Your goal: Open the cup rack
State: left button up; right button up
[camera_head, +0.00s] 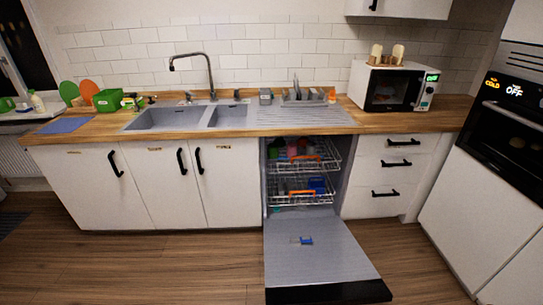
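No cup rack that I can name for certain shows. The likeliest racks are in the open dishwasher, whose door (318,262) lies folded down flat toward the floor. Its upper wire rack (318,164) has an orange handle and holds coloured items too small to tell apart. The lower wire rack (292,198) also has an orange handle and holds blue and other items. Both racks appear at least partly inside the cabinet opening; how far out they are is hard to tell. Neither of my grippers is in view.
A small blue and yellow item (302,240) lies on the door. A sink (178,117), a microwave (390,87) and a dish holder (305,96) are on the wooden counter. Drawers (386,176) stand right of the dishwasher. The wooden floor (130,268) at left is clear.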

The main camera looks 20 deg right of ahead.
aim_at(300, 157)
jog(key=i+j+u, duration=0.15)
jog(key=i+j, duration=0.15)
jog(key=i, duration=0.15)
jog(key=i+j+u, duration=0.1)
jog(key=i+j, duration=0.15)
jog(key=i, duration=0.2)
jog(key=i+j+u, duration=0.15)
jog(key=i, duration=0.35)
